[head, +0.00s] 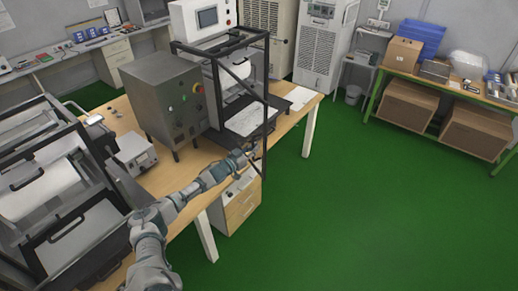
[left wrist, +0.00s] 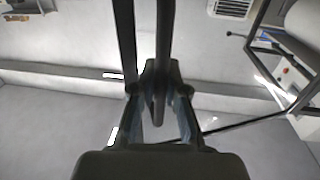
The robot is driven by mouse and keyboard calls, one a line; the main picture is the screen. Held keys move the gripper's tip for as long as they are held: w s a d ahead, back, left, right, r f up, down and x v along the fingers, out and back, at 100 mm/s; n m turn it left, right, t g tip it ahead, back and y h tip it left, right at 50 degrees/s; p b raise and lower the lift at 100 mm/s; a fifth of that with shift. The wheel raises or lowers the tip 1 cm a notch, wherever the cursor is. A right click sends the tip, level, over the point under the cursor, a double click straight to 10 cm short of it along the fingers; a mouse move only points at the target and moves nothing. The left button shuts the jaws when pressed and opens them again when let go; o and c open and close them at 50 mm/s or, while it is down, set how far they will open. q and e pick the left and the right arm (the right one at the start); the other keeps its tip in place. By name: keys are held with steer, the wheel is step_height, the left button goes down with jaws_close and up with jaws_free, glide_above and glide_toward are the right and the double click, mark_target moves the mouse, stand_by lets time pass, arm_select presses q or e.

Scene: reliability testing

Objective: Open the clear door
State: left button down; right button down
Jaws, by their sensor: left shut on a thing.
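The clear door is see-through with a thin black frame (head: 266,92). It is on the test machine (head: 207,45) on the wooden bench. The frame appears to stand out from the machine's front, but its exact angle is hard to tell. My left gripper (head: 249,154) is at the lower part of the door's outer upright. In the left wrist view, my left gripper (left wrist: 160,108) is shut on a dark upright bar (left wrist: 164,40) of the door, which passes between its fingers. A second dark bar runs beside it. My right gripper is not in view.
A grey control box (head: 162,98) stands left of the machine on the wooden bench (head: 190,178). Another machine (head: 60,190) is at the left. Open green floor (head: 350,215) lies to the right. A shelf bench with brown boxes (head: 408,103) stands at the far right.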

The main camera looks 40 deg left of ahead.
arm_select(q)
steer(key=shift+s, duration=0.1)
stand_by(0.3)
steer(key=c, duration=1.2)
jaws_free()
steer(key=shift+a, duration=0.1)
steer(key=s+a, duration=0.2)
steer(key=s, duration=0.9)
steer(key=shift+s, duration=0.35)
steer(key=shift+a+f, duration=0.1)
steer(key=shift+f, duration=0.05)
